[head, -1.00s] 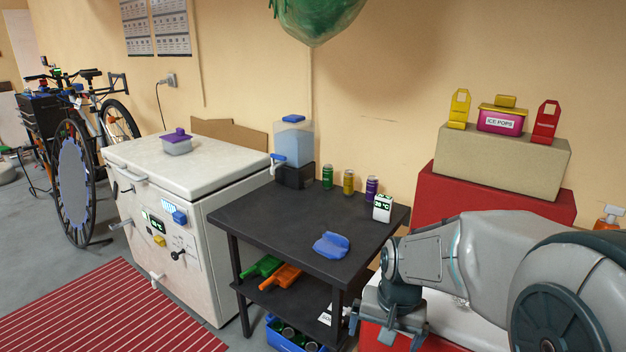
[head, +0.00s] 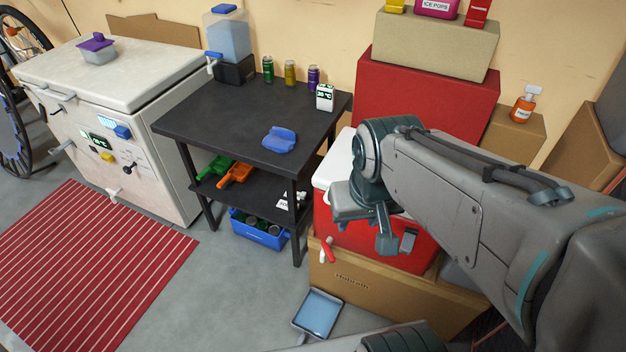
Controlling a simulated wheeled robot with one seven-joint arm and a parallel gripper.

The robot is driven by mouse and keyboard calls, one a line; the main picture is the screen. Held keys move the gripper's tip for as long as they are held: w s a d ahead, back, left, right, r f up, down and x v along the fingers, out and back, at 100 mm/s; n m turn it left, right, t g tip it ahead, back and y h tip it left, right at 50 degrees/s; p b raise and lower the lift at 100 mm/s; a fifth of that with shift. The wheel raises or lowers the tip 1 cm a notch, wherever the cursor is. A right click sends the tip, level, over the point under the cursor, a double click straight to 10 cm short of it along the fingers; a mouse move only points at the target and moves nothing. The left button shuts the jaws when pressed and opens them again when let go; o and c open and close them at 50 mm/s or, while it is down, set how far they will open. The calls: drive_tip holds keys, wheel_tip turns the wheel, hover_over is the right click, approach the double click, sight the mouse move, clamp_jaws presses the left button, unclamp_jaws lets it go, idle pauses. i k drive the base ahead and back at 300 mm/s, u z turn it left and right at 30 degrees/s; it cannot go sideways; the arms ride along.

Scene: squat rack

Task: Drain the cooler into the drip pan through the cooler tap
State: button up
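The red cooler (head: 335,225) with a white lid rests on a cardboard box, right of the black table. My arm hides much of its lid and front. A small red-and-white cooler tap (head: 327,250) shows low at its left front; I cannot tell if it is open. The drip pan (head: 318,313), shallow with a pale blue inside, lies on the floor in front of the box. I cannot tell if it holds liquid. My gripper (head: 369,226) hangs in front of the cooler, above and right of the tap, with nothing visibly held. Its finger opening is unclear.
The black table (head: 230,125) carries a water dispenser (head: 228,38), several cans and a blue cloth-like item (head: 280,140). A blue crate (head: 260,232) stands beneath. The cardboard box (head: 400,297) supports the cooler. Grey floor left of the pan is clear.

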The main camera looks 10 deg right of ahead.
sight(326, 248)
drive_tip(key=z, duration=1.55)
drive_tip(key=k, duration=0.9)
drive_tip(key=u, duration=0.95)
drive_tip(key=i, duration=0.5)
drive_tip(key=u, duration=0.05)
